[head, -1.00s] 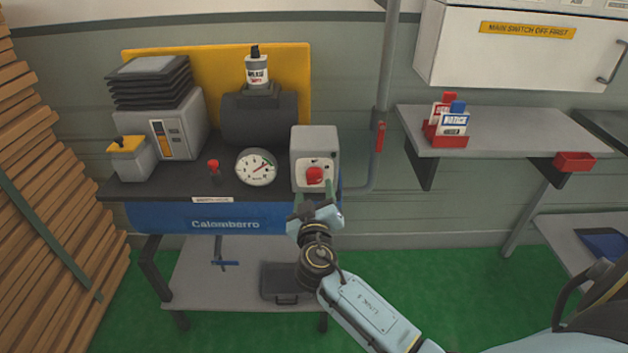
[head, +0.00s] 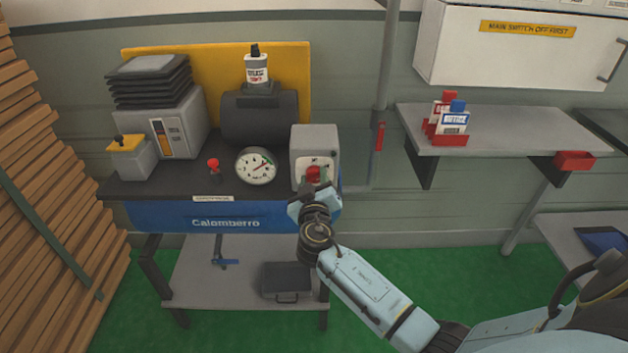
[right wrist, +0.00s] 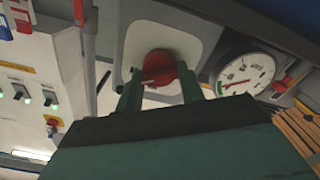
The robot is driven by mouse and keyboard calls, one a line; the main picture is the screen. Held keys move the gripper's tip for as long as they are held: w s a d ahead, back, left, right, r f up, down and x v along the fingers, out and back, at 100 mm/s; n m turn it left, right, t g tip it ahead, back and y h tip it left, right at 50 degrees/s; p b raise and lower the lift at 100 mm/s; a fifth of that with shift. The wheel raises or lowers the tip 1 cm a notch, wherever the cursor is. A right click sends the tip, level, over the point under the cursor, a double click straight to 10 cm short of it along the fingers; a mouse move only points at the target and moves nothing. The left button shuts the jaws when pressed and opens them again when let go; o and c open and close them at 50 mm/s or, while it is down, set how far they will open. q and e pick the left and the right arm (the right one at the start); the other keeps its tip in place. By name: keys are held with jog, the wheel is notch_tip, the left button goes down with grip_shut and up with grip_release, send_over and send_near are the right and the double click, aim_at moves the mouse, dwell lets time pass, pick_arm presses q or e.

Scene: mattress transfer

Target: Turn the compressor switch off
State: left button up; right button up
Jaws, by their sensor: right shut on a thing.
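The compressor switch is a red knob (head: 313,174) on the front of a grey box (head: 315,140) at the right end of the compressor (head: 225,217). My right gripper (head: 313,183) is at the knob, its two fingers on either side and shut on it. In the right wrist view the red knob (right wrist: 159,68) sits between the green fingertips of my right gripper (right wrist: 159,88). The gripper body hides the lower part of the knob in the head view. My left gripper is not in view.
A pressure gauge (head: 255,166) and a small red knob (head: 213,164) are left of the switch box. A grey pipe (head: 378,140) runs just right of it. A wall shelf (head: 500,130) holds cards in a red holder (head: 450,139). Stacked planks (head: 45,190) stand at the far left.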

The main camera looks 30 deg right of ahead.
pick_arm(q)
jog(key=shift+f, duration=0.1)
pick_arm(e)
jog(key=shift+n, duration=0.4)
jog(key=shift+c, duration=0.4)
jog(key=shift+n, duration=0.6)
jog(key=n, duration=0.2)
jog(key=shift+a+n, duration=0.1)
jog(key=shift+n, duration=0.2)
jog(key=n, duration=0.5)
jog(key=shift+f, duration=0.1)
jog(key=shift+n+p, duration=0.35)
jog(key=shift+n, duration=0.45)
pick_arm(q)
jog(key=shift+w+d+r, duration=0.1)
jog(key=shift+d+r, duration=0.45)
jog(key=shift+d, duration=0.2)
pick_arm(e)
jog(key=shift+n, duration=0.4)
